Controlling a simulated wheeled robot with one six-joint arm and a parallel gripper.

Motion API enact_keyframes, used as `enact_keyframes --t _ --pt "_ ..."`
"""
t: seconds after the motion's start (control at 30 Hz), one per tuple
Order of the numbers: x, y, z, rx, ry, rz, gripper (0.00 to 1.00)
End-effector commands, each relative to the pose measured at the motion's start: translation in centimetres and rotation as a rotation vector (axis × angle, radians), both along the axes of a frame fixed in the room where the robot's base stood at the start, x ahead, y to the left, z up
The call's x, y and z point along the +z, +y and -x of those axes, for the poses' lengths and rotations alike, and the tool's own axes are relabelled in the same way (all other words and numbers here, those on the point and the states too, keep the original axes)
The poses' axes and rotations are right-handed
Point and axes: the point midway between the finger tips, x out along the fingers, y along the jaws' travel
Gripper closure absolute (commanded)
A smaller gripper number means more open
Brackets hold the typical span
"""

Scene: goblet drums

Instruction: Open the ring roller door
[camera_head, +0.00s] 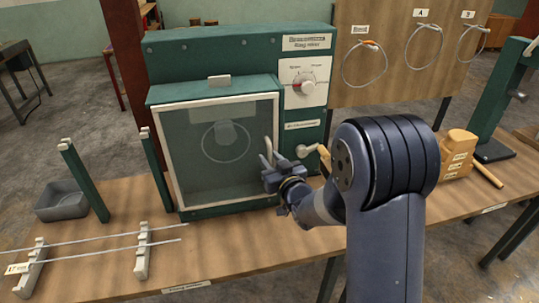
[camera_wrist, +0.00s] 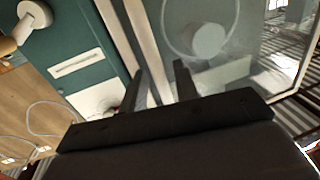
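The ring roller is a dark green machine (camera_head: 240,48) on the workbench. Its door (camera_head: 200,165) is a clear pane in a pale frame and looks shut in the head view. A pale upright handle (camera_head: 268,150) is at the door's right edge. My gripper (camera_head: 269,163) is at this handle, fingers pointing at the door. In the wrist view, the two dark fingers (camera_wrist: 162,85) are apart, with the pale handle bar (camera_wrist: 148,40) running down between them. I cannot tell whether they touch it. A ring shape shows behind the pane (camera_wrist: 200,25).
A dial (camera_head: 306,84) and a crank (camera_head: 312,150) are right of the door. A dark green post (camera_head: 155,168) stands close to the door's left side. Rods on pale stands (camera_head: 143,250) lie at front left. A grey bin (camera_head: 62,203) sits farther left.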

Motion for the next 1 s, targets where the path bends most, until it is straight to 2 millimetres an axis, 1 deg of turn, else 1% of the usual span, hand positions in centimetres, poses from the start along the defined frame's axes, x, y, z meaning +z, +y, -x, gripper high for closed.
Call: enact_keyframes --t 0.13,0.43,0.8,1.0 --pt "0.03 0.43 -0.78 0.001 0.0 0.0 0.71" --pt "-0.05 0.51 -0.93 0.0 0.001 0.0 0.71" --pt "-0.04 0.49 -0.92 0.0 0.0 0.0 1.0" --pt "-0.03 0.49 -0.92 0.0 0.0 0.0 1.0"
